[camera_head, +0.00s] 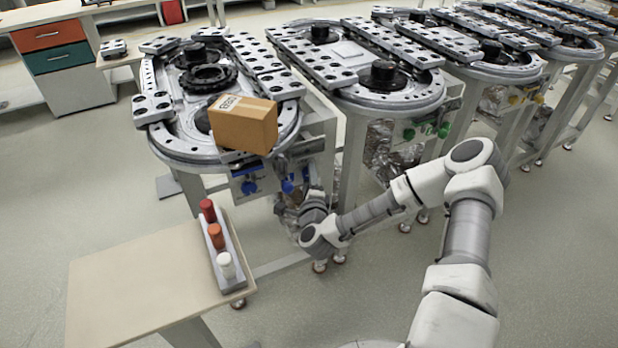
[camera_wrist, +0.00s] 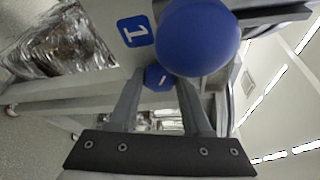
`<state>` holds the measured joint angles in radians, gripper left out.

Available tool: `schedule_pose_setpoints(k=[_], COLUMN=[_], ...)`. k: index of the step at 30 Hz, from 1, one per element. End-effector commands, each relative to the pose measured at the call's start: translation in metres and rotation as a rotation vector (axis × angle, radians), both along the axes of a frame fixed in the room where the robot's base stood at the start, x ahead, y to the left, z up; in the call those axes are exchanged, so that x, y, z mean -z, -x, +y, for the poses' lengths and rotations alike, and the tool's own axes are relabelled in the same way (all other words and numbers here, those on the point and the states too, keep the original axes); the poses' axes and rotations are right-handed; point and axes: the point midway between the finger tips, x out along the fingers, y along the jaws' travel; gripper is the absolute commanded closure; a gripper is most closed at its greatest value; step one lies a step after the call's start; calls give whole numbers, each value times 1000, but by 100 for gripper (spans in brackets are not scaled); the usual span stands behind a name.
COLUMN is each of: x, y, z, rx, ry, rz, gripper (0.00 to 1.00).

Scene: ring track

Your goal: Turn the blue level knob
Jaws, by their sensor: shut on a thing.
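A blue knob with a small white mark (camera_wrist: 157,77) sits between my fingertips in the wrist view. My gripper (camera_wrist: 156,88) is shut on this knob, one finger on each side. A larger round blue knob (camera_wrist: 197,37) is close beside it, above and to the right in the wrist view, and partly covers the surroundings. A blue label with a white 1 (camera_wrist: 135,30) is on the grey panel. In the head view my gripper (camera_head: 291,191) reaches the front of the nearest ring track (camera_head: 190,150), where a blue knob (camera_head: 288,186) shows, partly hidden.
A cardboard box (camera_head: 244,124) sits on the front of the nearest track. A small table (camera_head: 140,265) at lower left carries a rack with red, orange and white cylinders. More tracks (camera_head: 370,90) stand to the right. Floor is open at the far left and lower right.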

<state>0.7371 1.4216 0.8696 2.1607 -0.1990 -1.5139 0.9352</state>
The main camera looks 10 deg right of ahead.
Motion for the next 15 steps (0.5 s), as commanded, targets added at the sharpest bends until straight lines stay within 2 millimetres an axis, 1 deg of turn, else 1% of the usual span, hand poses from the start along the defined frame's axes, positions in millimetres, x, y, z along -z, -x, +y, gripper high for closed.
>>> schedule_pose_setpoints(k=[9,10,14,15], x=[1,1,0,0], y=[0,0,0,0], z=[-2,-1,-1,-1], rx=[4,4,3,3], ry=[1,1,1,0], rz=[1,1,1,1], gripper=[100,46,23,21])
